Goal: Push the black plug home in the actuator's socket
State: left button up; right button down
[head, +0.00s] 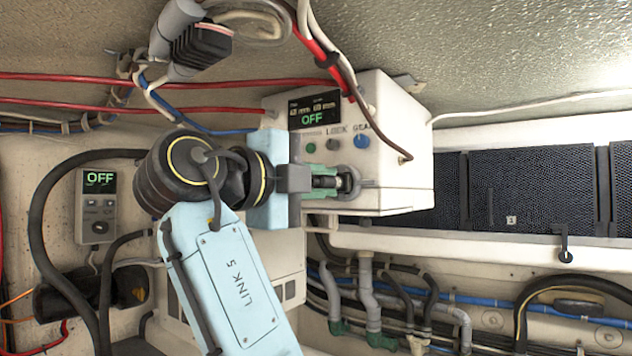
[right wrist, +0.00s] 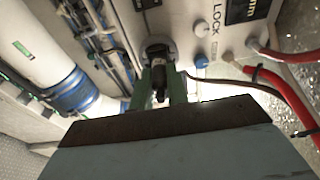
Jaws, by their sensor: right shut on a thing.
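The actuator is a white box (head: 395,140) with a small display reading OFF, a green button and a blue knob (head: 361,142). Its socket (head: 350,182) is a grey ring low on the front face; it also shows in the right wrist view (right wrist: 157,50). My right gripper (head: 322,184) is shut on the black plug (right wrist: 159,84), which lies between its green fingers. The plug points at the socket, and its front end is at or in the ring. How deep it sits is hidden by the ring and fingers. My left gripper is not in view.
Red cables (head: 180,79) and a grey fitting with a black ribbed block (head: 201,45) hang above my arm. A small OFF panel (head: 97,195) is on the left wall. Pipes and hoses (head: 372,285) run below the box. Dark mesh panels (head: 530,185) stand right.

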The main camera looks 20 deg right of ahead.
jog(key=shift+w+d, duration=0.3)
jog(key=shift+d, duration=0.15)
jog(key=c, duration=1.3)
grip_release()
jog(key=shift+a, duration=0.1)
